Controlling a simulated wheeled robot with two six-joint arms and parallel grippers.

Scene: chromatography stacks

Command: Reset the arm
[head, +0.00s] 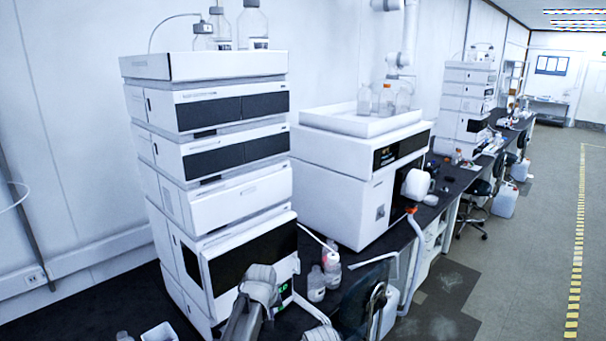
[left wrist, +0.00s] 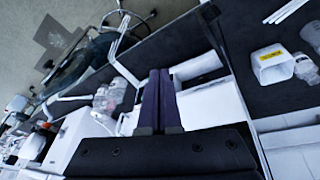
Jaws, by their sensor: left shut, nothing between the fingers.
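My left arm (head: 258,287) comes up from the bottom of the head view, in front of the lowest module of the near chromatography stack (head: 225,190). In the left wrist view my left gripper (left wrist: 159,75) shows two dark fingers side by side, closed together with nothing between them. Its fingertips cannot be made out in the head view. I cannot tell how far the arm is from the stack's front. My right gripper does not show in either view.
A white instrument (head: 345,190) with a tray on top stands right of the stack. Small bottles (head: 318,285) stand on the dark bench near my arm. A dark chair (head: 362,295) is at the bench edge. The floor (head: 510,270) at right is clear.

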